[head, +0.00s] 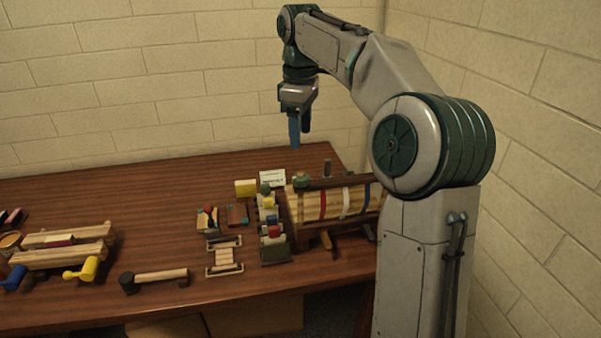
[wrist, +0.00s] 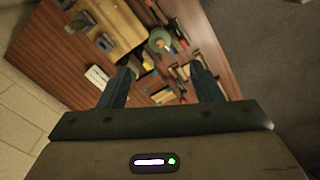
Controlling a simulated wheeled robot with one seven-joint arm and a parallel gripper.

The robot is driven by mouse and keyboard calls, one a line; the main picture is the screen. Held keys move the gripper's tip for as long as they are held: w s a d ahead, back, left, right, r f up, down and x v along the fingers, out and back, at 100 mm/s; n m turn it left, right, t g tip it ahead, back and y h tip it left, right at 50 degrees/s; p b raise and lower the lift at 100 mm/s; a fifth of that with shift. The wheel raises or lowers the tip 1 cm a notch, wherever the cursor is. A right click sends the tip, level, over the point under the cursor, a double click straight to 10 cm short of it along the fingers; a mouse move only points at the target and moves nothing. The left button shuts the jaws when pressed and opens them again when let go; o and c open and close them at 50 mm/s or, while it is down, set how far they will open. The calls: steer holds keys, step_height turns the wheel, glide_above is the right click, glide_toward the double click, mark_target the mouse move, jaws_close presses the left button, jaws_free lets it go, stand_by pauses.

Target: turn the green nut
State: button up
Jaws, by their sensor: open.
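In the wrist view a green round piece (wrist: 160,40) shows beside the wooden body, beyond the fingertips. My gripper (head: 299,138) hangs high above the back of the table, fingers pointing down. It is clear of the nut. In the wrist view the two dark teal fingers (wrist: 164,72) are wide apart with nothing between them.
A rack of coloured pieces (head: 270,228) stands left of the block, with a yellow cylinder (head: 245,187) and a white card (head: 272,177) near it. The table's back left is clear.

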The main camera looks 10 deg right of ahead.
mark_target(301, 179)
step_height(301, 179, down, 11)
steer(key=shift+f, duration=0.2)
steer(key=shift+c, duration=0.3)
steer(key=c, duration=0.9)
